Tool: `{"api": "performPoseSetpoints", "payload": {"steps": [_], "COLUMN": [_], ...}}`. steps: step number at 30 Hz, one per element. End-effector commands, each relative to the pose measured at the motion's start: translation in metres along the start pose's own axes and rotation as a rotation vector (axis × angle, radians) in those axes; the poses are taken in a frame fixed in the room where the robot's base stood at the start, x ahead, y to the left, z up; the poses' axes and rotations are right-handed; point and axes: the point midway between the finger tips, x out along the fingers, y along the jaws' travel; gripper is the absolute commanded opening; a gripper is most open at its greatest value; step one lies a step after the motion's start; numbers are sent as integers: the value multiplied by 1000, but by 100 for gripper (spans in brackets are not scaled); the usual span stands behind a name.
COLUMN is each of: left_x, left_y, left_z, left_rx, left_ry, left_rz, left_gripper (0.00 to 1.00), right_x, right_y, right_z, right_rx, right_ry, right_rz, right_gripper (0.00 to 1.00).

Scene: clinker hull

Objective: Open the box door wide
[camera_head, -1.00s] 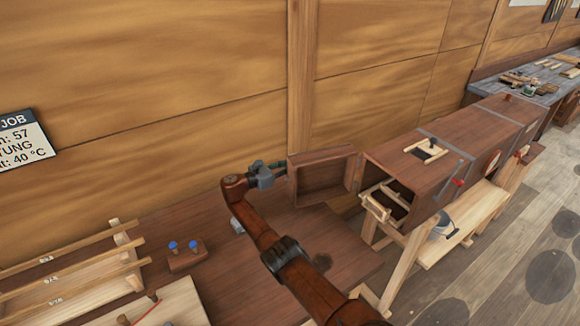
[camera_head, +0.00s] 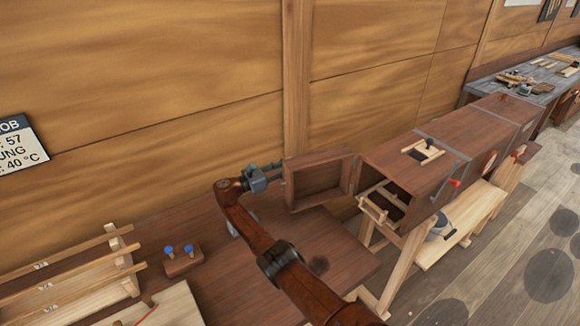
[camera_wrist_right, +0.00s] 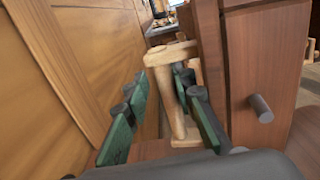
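The wooden box (camera_head: 415,165) stands on a pale trestle at the right in the head view. Its door (camera_head: 318,180) is swung out to the left of the open front, towards the wall, and stands far open. My right gripper (camera_head: 279,172) is at the door's far left edge. In the right wrist view the gripper's green fingers (camera_wrist_right: 165,118) are spread apart with nothing held between them. The door (camera_wrist_right: 265,60), with a grey peg (camera_wrist_right: 261,108), is just right of the right finger; whether they touch I cannot tell. My left gripper is not in view.
The wooden wall (camera_head: 200,60) is close behind the door. A bench (camera_head: 225,285) below holds a small block with blue-topped pegs (camera_head: 182,262) and a slatted rack (camera_head: 75,275). A grey bucket (camera_head: 440,228) stands under the box. Floor is clear at right.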

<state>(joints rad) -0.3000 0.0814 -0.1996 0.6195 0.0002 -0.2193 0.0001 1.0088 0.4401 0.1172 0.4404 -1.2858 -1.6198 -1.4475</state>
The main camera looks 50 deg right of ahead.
Motion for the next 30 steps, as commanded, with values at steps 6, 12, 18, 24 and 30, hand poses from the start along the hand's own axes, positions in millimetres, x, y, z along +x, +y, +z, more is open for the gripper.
{"api": "performPoseSetpoints", "payload": {"steps": [6, 12, 18, 24, 30], "left_x": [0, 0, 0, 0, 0], "left_y": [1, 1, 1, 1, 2], "left_z": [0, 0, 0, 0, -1], "left_rx": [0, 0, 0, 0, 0], "left_ry": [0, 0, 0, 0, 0], "left_rz": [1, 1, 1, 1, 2], "left_gripper": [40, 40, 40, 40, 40], "right_x": [-60, -91, -105, -106, -106], "right_y": [6, 3, 2, 2, 2], "right_z": [-1, -2, -2, -2, -2], "right_rx": [-1, -3, -3, -3, -3], "right_ry": [2, 1, 1, 1, 1], "right_rz": [17, 9, 7, 5, 5], "right_gripper": [21, 21, 21, 21, 21]}}
